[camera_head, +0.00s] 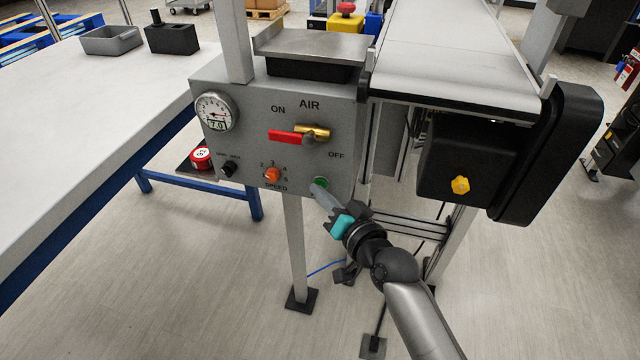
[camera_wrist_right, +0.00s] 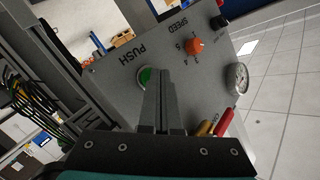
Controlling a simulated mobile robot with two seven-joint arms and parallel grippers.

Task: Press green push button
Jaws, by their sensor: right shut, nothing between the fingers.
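The green push button (camera_head: 321,183) is at the lower right of the grey control panel (camera_head: 240,150) in the head view. It also shows in the right wrist view (camera_wrist_right: 145,77), below the word PUSH and partly hidden by the fingers. My right gripper (camera_head: 316,188) is shut and empty, with its fingertips right at the button's lower left edge in the head view. In the right wrist view the closed fingertips (camera_wrist_right: 160,72) overlap the button's right side. I cannot tell whether they touch it. My left gripper is not in view.
The panel also holds a red-handled air valve (camera_head: 288,136), an orange speed knob (camera_head: 272,174), a black knob (camera_head: 229,168) and a gauge (camera_head: 216,112). A white table (camera_head: 90,130) is at the left.

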